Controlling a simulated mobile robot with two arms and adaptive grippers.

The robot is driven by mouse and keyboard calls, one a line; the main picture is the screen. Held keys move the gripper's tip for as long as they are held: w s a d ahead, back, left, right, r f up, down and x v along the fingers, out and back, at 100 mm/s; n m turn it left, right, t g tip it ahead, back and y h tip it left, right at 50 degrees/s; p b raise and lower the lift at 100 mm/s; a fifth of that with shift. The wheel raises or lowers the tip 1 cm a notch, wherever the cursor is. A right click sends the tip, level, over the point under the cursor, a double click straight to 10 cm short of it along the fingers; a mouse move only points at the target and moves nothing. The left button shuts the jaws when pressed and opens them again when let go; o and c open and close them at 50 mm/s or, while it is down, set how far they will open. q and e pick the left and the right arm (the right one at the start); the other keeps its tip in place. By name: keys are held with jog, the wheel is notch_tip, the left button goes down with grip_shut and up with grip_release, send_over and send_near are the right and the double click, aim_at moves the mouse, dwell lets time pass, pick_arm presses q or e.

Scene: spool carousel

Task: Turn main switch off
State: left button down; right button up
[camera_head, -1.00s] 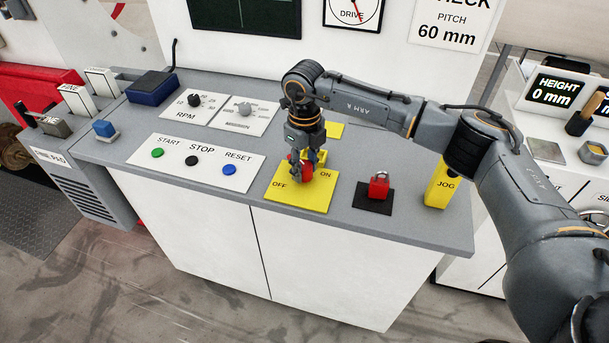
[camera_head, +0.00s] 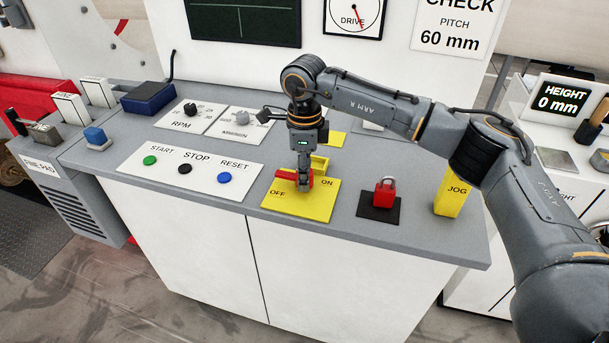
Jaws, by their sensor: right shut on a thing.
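The main switch is a red handle (camera_head: 287,174) on a yellow plate (camera_head: 318,206) marked OFF at its left and ON at its right. My right gripper (camera_head: 304,184) comes down from above and is shut on the red handle. The handle's free part sticks out to the left of the fingers, above the OFF mark. The fingers hide the middle of the handle. A yellow bracket (camera_head: 320,165) stands behind the switch. My left gripper is not in view.
A red padlock (camera_head: 385,192) sits on a black pad right of the switch, with a yellow JOG block (camera_head: 450,192) beyond it. A white panel (camera_head: 190,170) with START, STOP and RESET buttons lies to the left. The console's front strip is clear.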

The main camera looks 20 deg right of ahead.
dwell(0.5)
jog(key=o, duration=1.2)
jog(key=shift+c, duration=0.2)
notch_tip(320, 180, up, 12)
